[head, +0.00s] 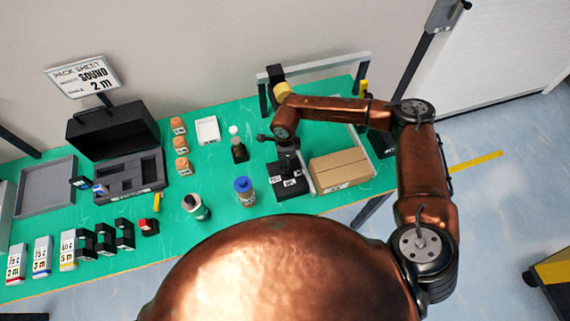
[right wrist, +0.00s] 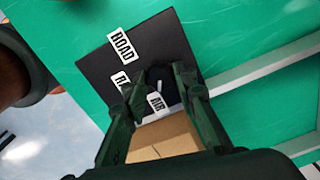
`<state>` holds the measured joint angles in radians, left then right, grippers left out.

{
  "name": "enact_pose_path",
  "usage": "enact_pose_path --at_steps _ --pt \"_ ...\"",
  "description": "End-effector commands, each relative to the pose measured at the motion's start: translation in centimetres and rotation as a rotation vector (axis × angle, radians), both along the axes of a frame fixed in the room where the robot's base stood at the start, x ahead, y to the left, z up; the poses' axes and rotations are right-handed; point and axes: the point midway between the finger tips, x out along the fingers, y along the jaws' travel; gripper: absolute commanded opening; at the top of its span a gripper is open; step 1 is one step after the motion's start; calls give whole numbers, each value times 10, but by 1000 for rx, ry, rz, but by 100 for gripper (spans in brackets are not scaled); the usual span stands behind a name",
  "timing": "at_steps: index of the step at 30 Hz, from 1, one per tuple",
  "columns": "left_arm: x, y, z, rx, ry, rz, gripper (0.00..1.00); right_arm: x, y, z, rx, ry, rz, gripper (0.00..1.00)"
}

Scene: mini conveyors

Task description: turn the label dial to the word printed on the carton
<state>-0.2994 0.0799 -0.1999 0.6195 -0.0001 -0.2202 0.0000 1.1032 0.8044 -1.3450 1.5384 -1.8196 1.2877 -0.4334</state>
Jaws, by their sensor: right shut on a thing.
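The label dial is a black panel (head: 291,192) with white word labels, in front of my right arm. In the right wrist view the panel (right wrist: 165,45) shows "ROAD", a partly hidden label starting "RA", and "AIR". Its dark knob (right wrist: 163,78) bears a small white mark; the word it points to cannot be told. My right gripper (right wrist: 160,85) is shut on the knob, one finger on each side; it also shows from above in the head view (head: 288,158). The brown carton (head: 340,167) lies right of the dial; its small front print is unreadable. My left gripper is out of view.
A grey rail (head: 308,171) runs between dial and carton. Green table is clear around the jar.

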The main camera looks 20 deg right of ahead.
Motion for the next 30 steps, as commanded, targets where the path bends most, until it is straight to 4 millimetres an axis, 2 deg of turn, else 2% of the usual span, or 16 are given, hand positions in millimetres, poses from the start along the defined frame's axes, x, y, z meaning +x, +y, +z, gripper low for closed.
enact_pose_path --at_steps 12,13,15,20,30 --pt "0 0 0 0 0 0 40 1 -1 0 -1 -2 8 1" --pt "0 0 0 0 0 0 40 1 -1 0 -1 -2 8 28" --pt "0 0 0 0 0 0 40 1 -1 0 -1 -2 8 32" --pt "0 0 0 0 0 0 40 0 0 0 -1 -1 7 43" --pt "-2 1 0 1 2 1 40 0 0 4 0 -1 7 43"
